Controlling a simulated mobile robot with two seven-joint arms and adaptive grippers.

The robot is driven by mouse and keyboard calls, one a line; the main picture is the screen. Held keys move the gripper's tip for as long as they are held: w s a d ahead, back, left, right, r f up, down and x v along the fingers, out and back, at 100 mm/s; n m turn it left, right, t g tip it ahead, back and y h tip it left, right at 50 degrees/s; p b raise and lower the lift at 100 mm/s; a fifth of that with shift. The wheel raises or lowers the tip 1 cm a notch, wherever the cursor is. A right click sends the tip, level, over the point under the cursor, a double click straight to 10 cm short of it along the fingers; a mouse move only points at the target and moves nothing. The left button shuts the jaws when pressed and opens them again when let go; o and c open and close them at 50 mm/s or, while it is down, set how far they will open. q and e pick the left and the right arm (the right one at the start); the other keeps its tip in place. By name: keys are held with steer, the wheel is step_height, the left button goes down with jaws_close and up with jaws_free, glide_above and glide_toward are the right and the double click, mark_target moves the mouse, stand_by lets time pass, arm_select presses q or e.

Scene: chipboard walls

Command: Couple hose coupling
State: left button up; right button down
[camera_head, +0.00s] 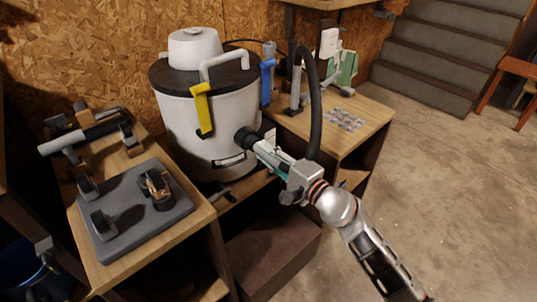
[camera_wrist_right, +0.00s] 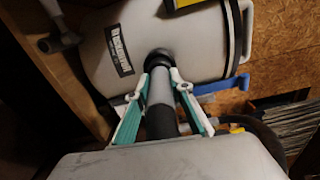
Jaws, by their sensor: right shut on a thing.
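The grey hose coupling (camera_wrist_right: 161,94) is held between the teal-and-white fingers of my right gripper (camera_wrist_right: 160,100) in the right wrist view. My right gripper (camera_head: 272,155) is shut on it at the front of the white vacuum drum (camera_head: 188,133). The coupling's far end meets the round black inlet (camera_head: 246,138) on the drum's side and lines up with it. How deeply it sits cannot be told. The black hose (camera_head: 316,105) arches up behind the gripper; its joint with the coupling is hidden. My left gripper is not in view.
The drum (camera_wrist_right: 128,45) has yellow (camera_head: 202,110) and blue (camera_head: 267,82) latches. A left bench holds a grey mat (camera_head: 128,215) with tools. A wooden table (camera_head: 370,112) stands behind the hose. Open floor (camera_head: 450,190) lies to the right, before the stairs (camera_head: 432,52).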

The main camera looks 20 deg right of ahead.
steer(key=shift+x, duration=0.9)
steer(key=c, duration=1.7)
jaws_free()
steer(key=shift+s, duration=0.15)
